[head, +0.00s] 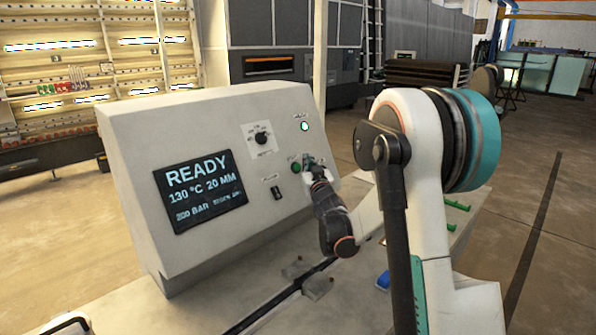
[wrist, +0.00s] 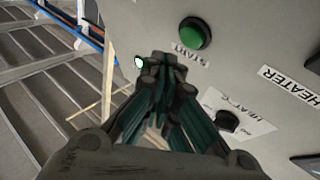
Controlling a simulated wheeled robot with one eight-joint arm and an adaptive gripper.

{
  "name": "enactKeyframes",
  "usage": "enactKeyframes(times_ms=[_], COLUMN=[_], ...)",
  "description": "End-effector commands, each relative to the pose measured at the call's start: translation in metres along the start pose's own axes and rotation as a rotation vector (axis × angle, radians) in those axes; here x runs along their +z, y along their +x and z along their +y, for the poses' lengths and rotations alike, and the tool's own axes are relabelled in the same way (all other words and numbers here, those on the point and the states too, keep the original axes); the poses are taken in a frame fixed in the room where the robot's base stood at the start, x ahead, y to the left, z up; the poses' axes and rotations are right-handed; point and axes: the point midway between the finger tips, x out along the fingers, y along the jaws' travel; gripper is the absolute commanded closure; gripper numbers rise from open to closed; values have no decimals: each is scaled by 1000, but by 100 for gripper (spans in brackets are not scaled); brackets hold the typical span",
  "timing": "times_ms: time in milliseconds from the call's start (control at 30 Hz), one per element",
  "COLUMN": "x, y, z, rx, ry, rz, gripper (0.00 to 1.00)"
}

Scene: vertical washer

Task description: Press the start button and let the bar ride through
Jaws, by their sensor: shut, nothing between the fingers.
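The grey control console (head: 225,110) stands in the middle of the head view. The green round start button (wrist: 195,33), labelled START, is on its panel in the wrist view. A green button (head: 296,165) also shows in the head view, just left of my fingertips. My gripper (head: 312,167) is shut and empty, close to the panel. In the wrist view my fingertips (wrist: 168,64) point toward the panel beside the START label; contact with the button cannot be made out. A long dark bar or rail (head: 262,312) runs along the bench; I cannot tell which.
The screen (head: 200,191) reads READY, 130 °C, 20 MM. A knob (head: 261,138), a lit lamp (head: 304,126) and a black switch (head: 276,192) are on the panel. Small grey blocks (head: 318,287) flank the rail. Green pieces (head: 457,205) lie at the right.

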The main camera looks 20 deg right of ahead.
Motion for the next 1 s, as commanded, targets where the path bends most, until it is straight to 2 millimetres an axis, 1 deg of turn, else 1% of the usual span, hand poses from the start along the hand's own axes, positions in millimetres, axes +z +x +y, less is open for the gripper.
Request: enactKeyframes(times_ms=[33, 100, 300, 1000], x=[4, 6, 9, 8], y=[3, 7, 11, 11], z=[-3, -5, -8, -8], rx=[-1, 0, 0, 0], ry=[1, 1, 1, 0], rz=[0, 0, 0, 0], gripper=[100, 100, 100, 100])
